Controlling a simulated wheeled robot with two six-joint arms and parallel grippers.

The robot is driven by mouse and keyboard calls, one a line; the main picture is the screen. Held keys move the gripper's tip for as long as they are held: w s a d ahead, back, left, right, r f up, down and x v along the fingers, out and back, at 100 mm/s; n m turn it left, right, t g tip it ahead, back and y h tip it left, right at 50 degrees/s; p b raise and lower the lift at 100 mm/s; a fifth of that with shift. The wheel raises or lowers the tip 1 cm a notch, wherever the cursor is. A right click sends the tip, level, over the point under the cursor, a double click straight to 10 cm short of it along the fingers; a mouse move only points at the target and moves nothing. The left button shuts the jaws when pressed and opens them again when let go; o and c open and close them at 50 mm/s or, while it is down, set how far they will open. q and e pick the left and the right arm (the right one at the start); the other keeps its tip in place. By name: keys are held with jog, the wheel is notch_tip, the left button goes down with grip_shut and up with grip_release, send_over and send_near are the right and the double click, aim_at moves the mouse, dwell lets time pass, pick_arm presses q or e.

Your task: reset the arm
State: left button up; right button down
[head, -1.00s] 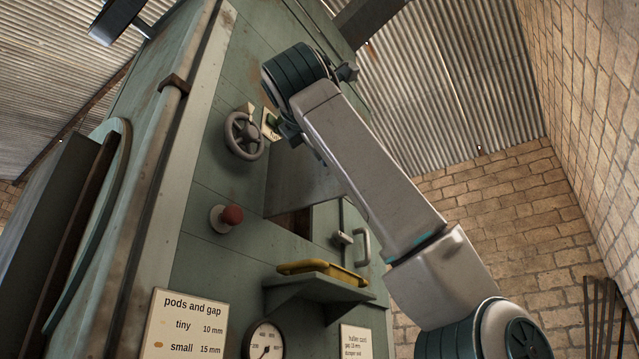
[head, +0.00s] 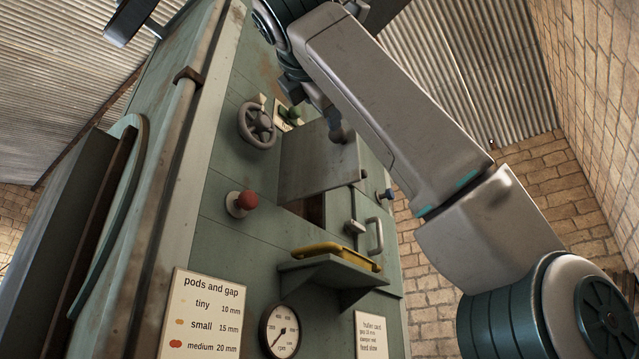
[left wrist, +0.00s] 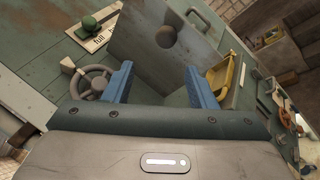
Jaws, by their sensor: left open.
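My left gripper (left wrist: 160,88) shows in the left wrist view with its two blue fingers apart and nothing between them. Beyond the fingers is the green machine panel, with an open grey hatch door (left wrist: 165,45) and its round knob. The handwheel (left wrist: 91,83) lies just left of the left finger, and the yellow handle (left wrist: 226,78) lies beside the right finger. In the head view a grey and teal arm of mine crosses from lower right to top centre.
A brick wall (head: 590,120) stands at the right.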

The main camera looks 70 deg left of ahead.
pick_arm(q)
jog(key=shift+s+d+f, duration=0.15)
jog(key=shift+s+d, duration=0.1)
jog(key=shift+d, duration=0.25)
pick_arm(e)
jog(key=shift+w+a+r, duration=0.1)
jog(key=shift+w+r, duration=0.3)
